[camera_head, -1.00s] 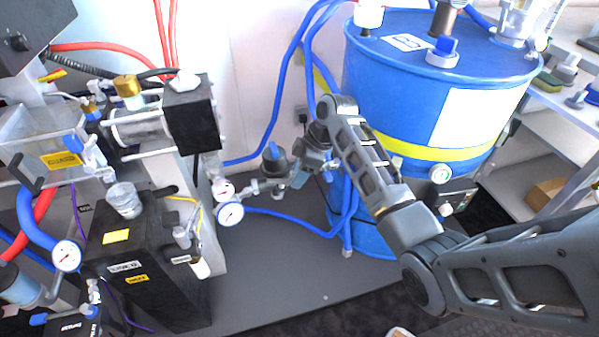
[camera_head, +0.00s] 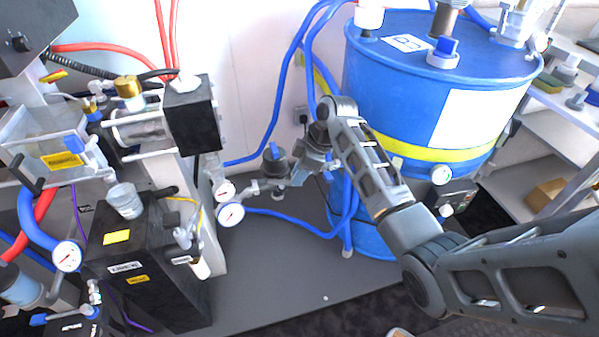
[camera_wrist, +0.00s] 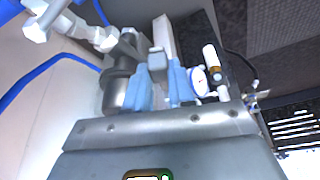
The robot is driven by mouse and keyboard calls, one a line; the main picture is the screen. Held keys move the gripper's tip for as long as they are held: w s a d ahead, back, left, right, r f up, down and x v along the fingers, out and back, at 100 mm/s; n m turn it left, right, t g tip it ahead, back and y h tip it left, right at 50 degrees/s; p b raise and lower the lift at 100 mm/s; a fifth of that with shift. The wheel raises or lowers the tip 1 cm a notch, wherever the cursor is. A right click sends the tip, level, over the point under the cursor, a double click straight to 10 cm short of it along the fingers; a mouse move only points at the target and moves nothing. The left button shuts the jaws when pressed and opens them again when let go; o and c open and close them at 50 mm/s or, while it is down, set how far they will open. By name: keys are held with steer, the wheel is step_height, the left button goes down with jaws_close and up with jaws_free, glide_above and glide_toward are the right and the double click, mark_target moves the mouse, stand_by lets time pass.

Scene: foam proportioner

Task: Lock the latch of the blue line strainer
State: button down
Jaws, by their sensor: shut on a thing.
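The line strainer (camera_head: 274,166) is a dark grey body with a blue top piece, on the pipe beside the white gauges in the head view. It also shows as a dark cylinder (camera_wrist: 116,88) in the wrist view. My gripper (camera_head: 299,176) is at its right side. In the wrist view, the blue finger pads of my gripper (camera_wrist: 165,84) close around a small grey piece (camera_wrist: 157,62), which appears to be the strainer's latch. The fingers largely hide the latch, and I cannot tell whether it is locked.
A big blue drum (camera_head: 420,100) with a yellow band stands right behind my arm. Two white gauges (camera_head: 230,214) sit left of the strainer. A black tank (camera_head: 150,255) stands further left. Blue hoses (camera_head: 290,95) run behind, and grey floor (camera_head: 275,285) is clear in front.

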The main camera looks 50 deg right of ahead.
mark_target(285, 185)
steer(key=shift+a+m+h+p, duration=0.95)
steer(key=shift+m+p, duration=0.9)
steer(key=shift+m, duration=0.5)
steer(key=shift+a+m+h+p, duration=0.9)
steer(key=shift+m+p, duration=0.95)
steer(key=shift+m, duration=0.45)
steer(key=shift+a+m+h+p, duration=0.9)
steer(key=shift+m+p, duration=0.95)
steer(key=shift+m, duration=0.5)
steer(key=c, duration=1)
jaws_free()
steer(key=shift+o, duration=0.2)
steer(key=shift+a, duration=0.1)
steer(key=v, duration=0.7)
steer(key=shift+r, duration=0.4)
